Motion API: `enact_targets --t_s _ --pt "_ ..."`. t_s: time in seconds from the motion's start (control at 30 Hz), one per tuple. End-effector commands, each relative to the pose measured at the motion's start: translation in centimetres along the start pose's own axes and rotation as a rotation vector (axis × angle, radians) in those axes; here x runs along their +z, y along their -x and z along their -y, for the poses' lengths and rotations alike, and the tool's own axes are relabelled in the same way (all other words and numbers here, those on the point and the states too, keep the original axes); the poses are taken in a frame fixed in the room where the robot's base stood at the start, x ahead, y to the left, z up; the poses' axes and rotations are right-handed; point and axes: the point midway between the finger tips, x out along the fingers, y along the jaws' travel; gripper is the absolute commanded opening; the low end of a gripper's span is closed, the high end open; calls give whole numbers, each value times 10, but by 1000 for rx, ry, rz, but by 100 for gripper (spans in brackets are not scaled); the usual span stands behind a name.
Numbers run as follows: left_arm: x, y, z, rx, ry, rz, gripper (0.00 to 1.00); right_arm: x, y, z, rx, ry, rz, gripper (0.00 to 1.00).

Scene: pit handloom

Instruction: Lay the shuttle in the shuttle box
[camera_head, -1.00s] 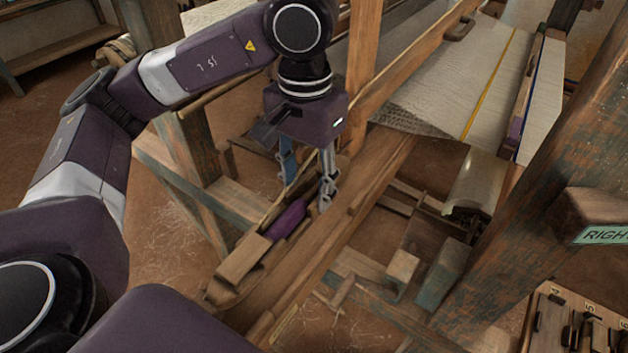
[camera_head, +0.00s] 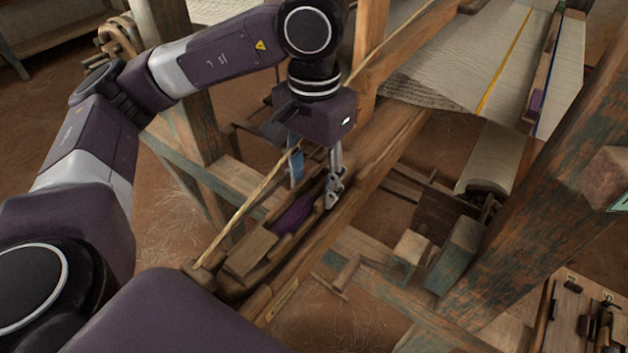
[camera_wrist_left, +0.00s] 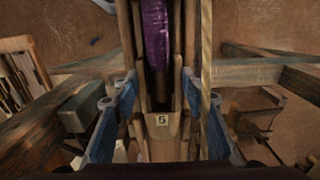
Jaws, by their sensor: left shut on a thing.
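The shuttle, with a purple yarn bundle (camera_head: 293,213), lies low along the wooden shuttle box (camera_head: 312,243), between its long side walls. In the left wrist view the purple bundle (camera_wrist_left: 157,35) runs lengthwise at top centre. My left gripper (camera_head: 315,188) points down into the box at the far end of the purple bundle, its fingers on either side. It is shut on the shuttle; the fingers and box walls hide the contact. In the left wrist view the blue fingers (camera_wrist_left: 160,85) flank the wood. I cannot tell whether the shuttle touches the box floor. My right gripper is out of view.
A thin tan rod or cord (camera_head: 243,210) runs along the box's left side. A loom post (camera_head: 367,60) stands behind the gripper, and a thick slanted post (camera_head: 530,200) stands at right. Stretched cloth (camera_head: 480,60) lies at upper right.

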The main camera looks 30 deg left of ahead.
Motion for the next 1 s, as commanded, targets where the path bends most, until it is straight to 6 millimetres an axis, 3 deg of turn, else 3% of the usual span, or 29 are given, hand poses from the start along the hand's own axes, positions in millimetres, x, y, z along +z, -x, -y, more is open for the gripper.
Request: enact_targets --t_s 0.4,0.43,0.57,1.0 --pt "0 -4 0 1 0 -1 8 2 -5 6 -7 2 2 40" --pt "0 -4 0 1 0 -1 43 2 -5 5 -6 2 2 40" --pt "0 -4 0 1 0 -1 57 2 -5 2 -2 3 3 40" --pt "0 1 0 0 0 -1 60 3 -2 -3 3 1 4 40"
